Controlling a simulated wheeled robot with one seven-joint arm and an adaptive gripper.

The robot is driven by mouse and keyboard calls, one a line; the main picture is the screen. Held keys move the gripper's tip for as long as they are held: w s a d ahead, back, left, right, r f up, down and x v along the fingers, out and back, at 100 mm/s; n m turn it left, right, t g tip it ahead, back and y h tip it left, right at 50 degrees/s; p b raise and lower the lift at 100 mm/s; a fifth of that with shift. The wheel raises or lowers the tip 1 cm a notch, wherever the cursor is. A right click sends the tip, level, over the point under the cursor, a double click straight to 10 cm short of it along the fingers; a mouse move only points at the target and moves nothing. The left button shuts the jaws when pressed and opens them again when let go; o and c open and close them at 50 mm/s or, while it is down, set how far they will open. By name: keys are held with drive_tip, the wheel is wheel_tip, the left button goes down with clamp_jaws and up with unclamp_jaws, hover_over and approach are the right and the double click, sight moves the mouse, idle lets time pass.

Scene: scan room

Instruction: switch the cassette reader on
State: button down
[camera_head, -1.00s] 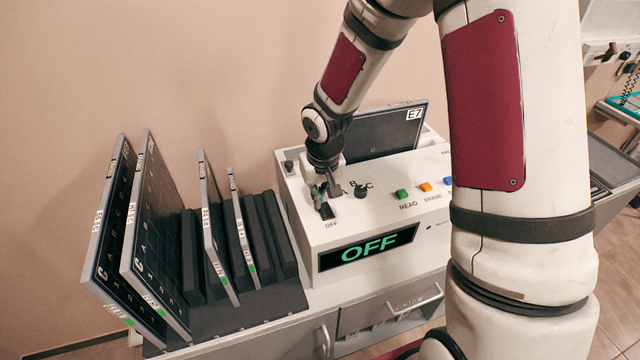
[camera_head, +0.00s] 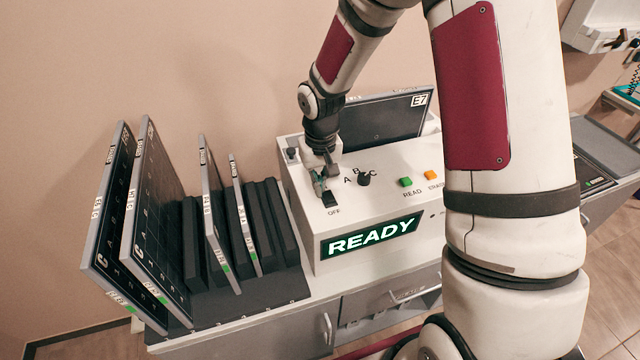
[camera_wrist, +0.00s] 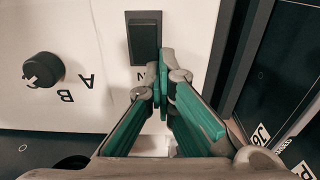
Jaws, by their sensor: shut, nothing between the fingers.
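The cassette reader (camera_head: 300,225) is a white box with a display (camera_head: 371,238) that reads READY in the head view. Its black rocker switch (camera_head: 330,200) stands above the OFF label; it also shows in the wrist view (camera_wrist: 144,38). My gripper (camera_head: 318,188) is shut and empty at the switch, its fingertips (camera_wrist: 161,78) close to the switch's end near the partly hidden ON label. I cannot tell whether the tips touch it. A cassette marked E7 (camera_head: 395,118) stands at the reader's back.
A black dial (camera_head: 364,179) marked A, B, C sits right of the switch, then a green READ button (camera_head: 406,182) and an orange ERASE button (camera_head: 431,175). Several upright cassettes (camera_head: 150,220) stand in a rack on the left. My arm hides the reader's right side.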

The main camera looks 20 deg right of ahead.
drive_tip(key=shift+s+f, duration=0.1)
drive_tip(key=shift+f, duration=0.25)
drive_tip(key=shift+s, duration=0.15)
drive_tip(key=shift+s+r+p, duration=0.2)
drive_tip(key=shift+s+p, duration=0.4)
drive_tip(key=shift+s, duration=0.1)
drive_tip(key=w+r, duration=0.4)
drive_tip(key=r, duration=0.9)
wheel_tip(320, 180, up, 9)
drive_tip(key=t, duration=0.2)
hover_over(326, 198)
drive_tip(key=s+r+t, duration=0.1)
drive_tip(key=s+r, duration=0.3)
drive_tip(key=s, duration=0.6)
drive_tip(key=s+r+t, duration=0.2)
drive_tip(key=s+r, duration=0.2)
drive_tip(key=s, duration=0.6)
drive_tip(key=shift+s+d, duration=0.15)
drive_tip(key=shift+d, duration=0.25)
drive_tip(key=shift+d+r, duration=0.1)
drive_tip(key=shift+d, duration=0.05)
